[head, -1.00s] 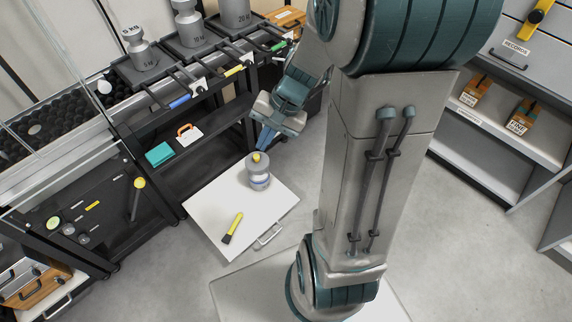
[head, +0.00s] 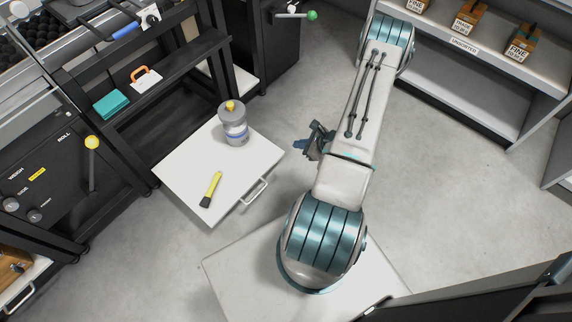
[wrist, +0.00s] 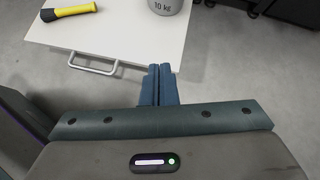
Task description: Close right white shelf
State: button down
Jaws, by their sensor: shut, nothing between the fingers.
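The right white shelf (head: 185,172) is pulled out from the black table like a drawer, with a metal bar handle (head: 254,191) on its front edge. A grey 10 kg weight (head: 235,127) with a yellow top stands on it, and a yellow and black tool (head: 211,190) lies nearer the front. My gripper (head: 308,148) is over the floor to the right of the shelf, partly hidden by its own wrist. In the wrist view its blue fingers (wrist: 161,70) are together and empty, just in front of the shelf's front edge. The handle (wrist: 92,66) shows left of the fingers there.
Another white shelf (head: 28,285) with wooden cases is at the lower left. The black table (head: 170,90) holds a teal box and an orange-handled item. Grey shelving (head: 500,95) stands at the upper right. Open floor (head: 440,190) lies to the right.

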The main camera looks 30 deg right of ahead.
jog(key=s+d+f+m+h+b, duration=0.2)
jog(key=s+f+m, duration=0.2)
jog(key=f, duration=0.7)
jog(key=w+a+r+b+x, duration=0.1)
jog(key=b+x, duration=0.4)
jog(key=x, duration=0.7)
jog(key=shift+w+r, duration=0.45)
jog(key=shift+w, duration=0.2)
